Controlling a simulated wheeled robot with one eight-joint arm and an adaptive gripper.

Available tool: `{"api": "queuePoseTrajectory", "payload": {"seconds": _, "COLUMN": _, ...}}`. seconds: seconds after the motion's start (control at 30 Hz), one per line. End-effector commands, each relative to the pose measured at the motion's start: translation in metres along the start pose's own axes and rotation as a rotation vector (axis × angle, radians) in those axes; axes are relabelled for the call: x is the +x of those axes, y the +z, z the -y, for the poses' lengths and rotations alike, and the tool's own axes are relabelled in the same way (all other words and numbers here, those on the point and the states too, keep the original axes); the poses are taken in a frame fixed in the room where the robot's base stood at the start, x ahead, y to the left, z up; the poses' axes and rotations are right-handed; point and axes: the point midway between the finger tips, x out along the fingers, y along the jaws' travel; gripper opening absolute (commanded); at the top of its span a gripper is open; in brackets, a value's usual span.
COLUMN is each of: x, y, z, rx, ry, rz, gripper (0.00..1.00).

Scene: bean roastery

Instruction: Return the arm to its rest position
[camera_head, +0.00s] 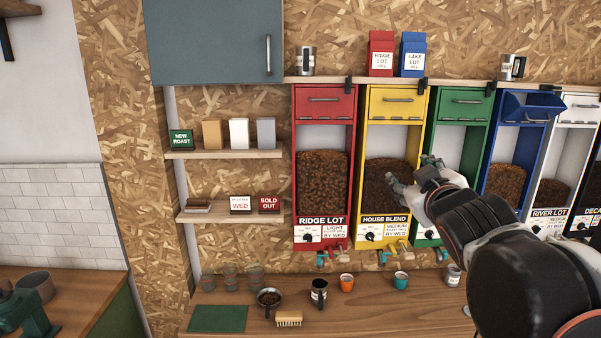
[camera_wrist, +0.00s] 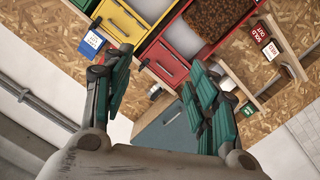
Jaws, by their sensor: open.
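My gripper (camera_head: 418,180) is raised in front of the bean dispensers in the head view, before the yellow House Blend dispenser (camera_head: 397,104) and the green dispenser (camera_head: 464,107). My arm comes in from the lower right. In the wrist view my gripper (camera_wrist: 160,95) shows two green-padded fingers spread wide apart with nothing between them. Beyond the fingers, the wrist view shows the red dispenser's drawer (camera_wrist: 164,64), tilted. My arm hides the lower part of the green dispenser and parts of the ones to its right.
The blue dispenser's top lid (camera_head: 533,107) stands open. Small shelves (camera_head: 224,154) are at left.

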Motion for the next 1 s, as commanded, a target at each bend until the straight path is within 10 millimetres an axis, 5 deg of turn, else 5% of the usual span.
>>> {"api": "queuePoseTrajectory", "payload": {"seconds": 0.47, "x": -0.035, "y": 0.199, "z": 0.093, "rx": 0.170, "ry": -0.056, "rz": 0.276, "gripper": 0.53}}
{"api": "queuePoseTrajectory", "payload": {"seconds": 1.0, "x": -0.099, "y": 0.413, "z": 0.223, "rx": 0.358, "ry": -0.180, "rz": 0.608, "gripper": 0.53}}
